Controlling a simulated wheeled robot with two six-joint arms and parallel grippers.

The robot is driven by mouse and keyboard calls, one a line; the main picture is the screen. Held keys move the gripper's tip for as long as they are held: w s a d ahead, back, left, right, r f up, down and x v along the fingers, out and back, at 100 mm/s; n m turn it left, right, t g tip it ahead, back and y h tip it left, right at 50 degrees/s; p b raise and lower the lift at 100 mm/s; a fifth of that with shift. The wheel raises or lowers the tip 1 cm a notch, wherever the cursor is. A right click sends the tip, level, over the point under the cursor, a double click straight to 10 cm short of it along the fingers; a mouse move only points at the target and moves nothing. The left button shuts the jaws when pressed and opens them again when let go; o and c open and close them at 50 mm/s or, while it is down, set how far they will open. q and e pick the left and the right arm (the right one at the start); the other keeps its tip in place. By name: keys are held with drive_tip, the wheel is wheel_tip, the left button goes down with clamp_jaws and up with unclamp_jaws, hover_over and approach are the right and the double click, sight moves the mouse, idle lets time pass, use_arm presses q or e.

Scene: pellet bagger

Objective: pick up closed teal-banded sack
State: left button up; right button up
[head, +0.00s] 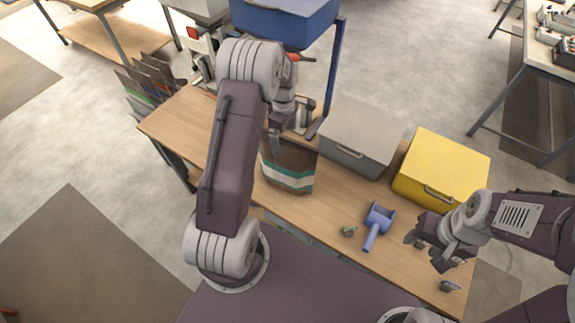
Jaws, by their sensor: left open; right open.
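The teal-banded sack (288,181) stands upright on the wooden bench in the head view. It is brown with a teal and a white band. Its top is partly hidden by my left arm and gripper, so I cannot tell from here whether its mouth is closed. My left gripper (287,137) is open at the sack's top edge; I cannot tell whether a finger touches it. My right gripper (428,252) is open and empty above the bench's right end, well apart from the sack.
A grey bin (358,137) and a yellow bin (441,170) stand along the bench's back. A blue hopper (285,20) on posts rises behind the sack. Several banded sacks (150,82) are at the left.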

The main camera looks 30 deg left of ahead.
sight(286, 150)
use_arm(q)
drive_tip(key=shift+d+f+p, duration=0.25)
drive_tip(key=shift+d+f, duration=0.05)
drive_tip(key=shift+f, duration=0.25)
drive_tip(key=shift+d+f+p, duration=0.2)
drive_tip(key=shift+d+f, duration=0.05)
drive_tip(key=shift+f, duration=0.5)
drive_tip(key=shift+a+f, duration=0.15)
drive_tip(key=f+p, duration=0.1)
drive_tip(key=f, duration=0.1)
drive_tip(key=f+p, duration=0.2)
drive_tip(key=shift+a+f, duration=0.2)
drive_tip(key=shift+f, duration=0.2)
drive_tip(key=shift+w+f, duration=0.1)
drive_tip(key=shift+f, duration=0.05)
drive_tip(key=c, duration=1.9)
drive_tip(key=shift+w, duration=0.1)
use_arm(e)
drive_tip(key=r, duration=0.4)
drive_tip(key=shift+d+r, duration=0.1)
drive_tip(key=shift+d, duration=0.2)
